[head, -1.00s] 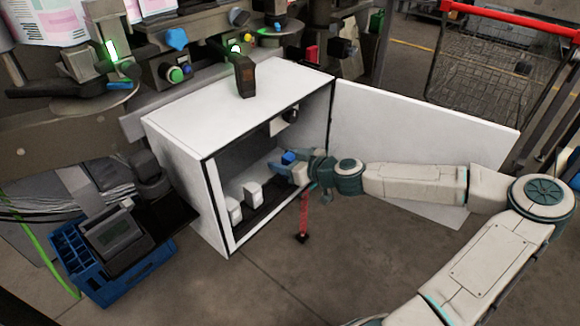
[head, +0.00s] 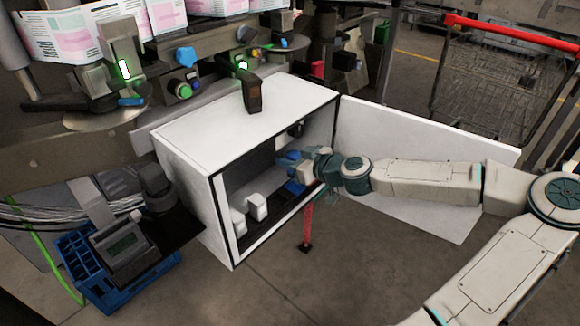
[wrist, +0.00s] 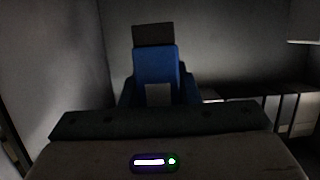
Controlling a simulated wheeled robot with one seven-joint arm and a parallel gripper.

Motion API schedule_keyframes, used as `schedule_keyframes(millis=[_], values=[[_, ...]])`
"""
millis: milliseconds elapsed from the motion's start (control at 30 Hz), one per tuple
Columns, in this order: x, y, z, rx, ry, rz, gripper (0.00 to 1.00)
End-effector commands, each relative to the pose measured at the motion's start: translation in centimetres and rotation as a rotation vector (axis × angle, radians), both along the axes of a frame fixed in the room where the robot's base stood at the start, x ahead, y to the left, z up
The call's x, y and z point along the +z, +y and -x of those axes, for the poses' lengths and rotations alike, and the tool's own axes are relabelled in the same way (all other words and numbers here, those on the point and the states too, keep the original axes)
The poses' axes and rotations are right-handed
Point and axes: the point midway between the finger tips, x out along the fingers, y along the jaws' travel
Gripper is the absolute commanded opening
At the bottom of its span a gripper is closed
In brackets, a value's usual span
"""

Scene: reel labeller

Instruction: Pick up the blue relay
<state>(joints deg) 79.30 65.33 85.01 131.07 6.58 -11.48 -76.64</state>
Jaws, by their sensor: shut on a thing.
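The blue relay (wrist: 156,64) stands between the fingers of my gripper in the wrist view, with a dark block-shaped part at its top. In the head view the relay (head: 292,155) shows as a small blue patch at the fingertips. My gripper (head: 287,168) reaches into the white cabinet (head: 240,115) through its open front and is shut on the relay. The fingers and the palm hide the relay's lower part, so I cannot tell whether it touches the rail beneath.
White relays (head: 257,206) stand on the cabinet floor left of my gripper. The open door (head: 400,150) stands to the right, behind my arm. A dark handheld device (head: 252,92) is on the cabinet top.

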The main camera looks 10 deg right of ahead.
Motion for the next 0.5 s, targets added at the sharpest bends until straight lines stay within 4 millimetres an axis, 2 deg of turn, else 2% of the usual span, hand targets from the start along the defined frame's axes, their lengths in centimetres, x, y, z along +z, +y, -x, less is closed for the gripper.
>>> schedule_keyframes(millis=[33, 67, 133, 467, 500], values=[[1.5, -0.1, 0.0, -0.002, -0.004, 0.005, 0.06], [2.1, -0.1, 0.0, -0.001, -0.003, 0.006, 0.06], [1.6, 0.2, 1.5, 0.000, 0.002, 0.001, 0.06], [1.6, 1.3, 8.8, 0.000, 0.001, 0.001, 0.06], [1.0, 1.1, 8.5, -0.006, -0.006, 0.002, 0.06]])
